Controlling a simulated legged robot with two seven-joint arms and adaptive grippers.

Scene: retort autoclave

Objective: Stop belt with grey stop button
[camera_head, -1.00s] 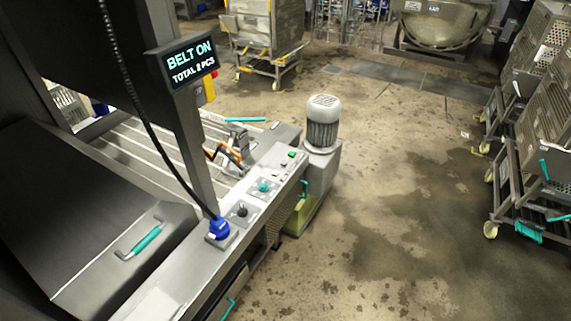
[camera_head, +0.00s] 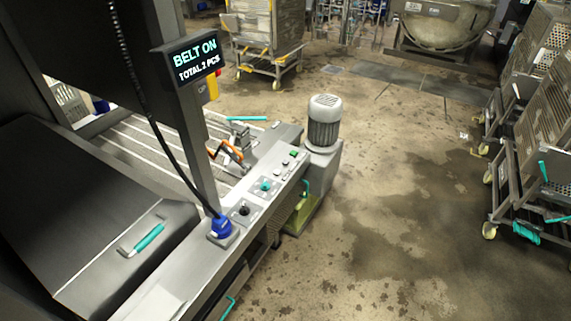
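The control strip (camera_head: 254,204) runs along the edge of the steel machine. A green button (camera_head: 293,153) is at its far end. Small pale grey buttons (camera_head: 285,163) sit just nearer, too small to tell which is the stop button. A teal knob (camera_head: 265,186) and a black knob (camera_head: 243,211) are on square plates closer to me. The display (camera_head: 194,62) reads "BELT ON" and "TOTAL 2 PCS". The slatted belt area (camera_head: 150,140) lies behind the post. Neither of my grippers is in view.
A blue plug (camera_head: 221,227) with a black cable sits at the near end of the strip. A grey motor (camera_head: 323,122) stands beyond the panel. A teal-handled lid (camera_head: 150,238) is at left. Wheeled racks (camera_head: 530,150) stand at right. The floor between is clear.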

